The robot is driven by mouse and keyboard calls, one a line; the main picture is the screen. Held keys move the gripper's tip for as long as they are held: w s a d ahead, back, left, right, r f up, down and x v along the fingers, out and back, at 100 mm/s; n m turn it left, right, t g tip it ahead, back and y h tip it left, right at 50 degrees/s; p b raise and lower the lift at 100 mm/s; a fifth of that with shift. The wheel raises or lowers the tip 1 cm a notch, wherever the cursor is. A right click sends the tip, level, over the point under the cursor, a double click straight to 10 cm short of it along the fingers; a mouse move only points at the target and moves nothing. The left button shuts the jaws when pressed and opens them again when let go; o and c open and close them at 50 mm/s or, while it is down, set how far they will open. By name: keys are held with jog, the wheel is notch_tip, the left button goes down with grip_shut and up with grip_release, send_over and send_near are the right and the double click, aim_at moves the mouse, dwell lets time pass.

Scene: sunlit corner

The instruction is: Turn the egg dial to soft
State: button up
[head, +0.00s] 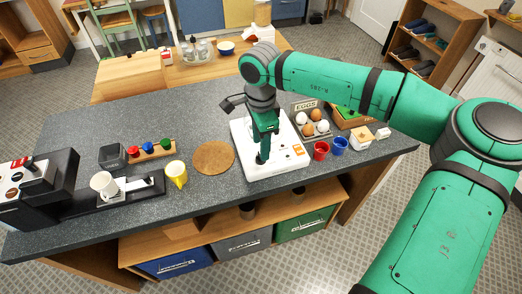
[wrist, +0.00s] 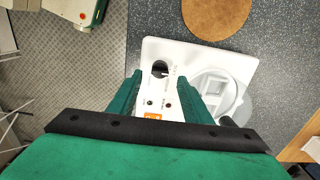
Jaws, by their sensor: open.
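The white egg cooker (head: 285,166) stands on the grey counter, with my gripper (head: 262,158) pointing down over it. In the wrist view the cooker (wrist: 205,48) shows its panel between my fingers. The black dial (wrist: 160,68) sits just beyond the fingertips of my open gripper (wrist: 164,80), about midway between them. The markings beside the dial are too small to read, and I cannot tell its setting. An orange label (wrist: 153,116) lies nearer the palm. In the head view my gripper hides the dial.
A round cork mat (head: 213,158) lies left of the cooker. An egg holder (head: 310,108) with several eggs, a red cup (head: 321,151) and a blue cup (head: 340,146) stand to its right.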

notch_tip(320, 180, up, 6)
dwell(0.4)
dwell(0.3)
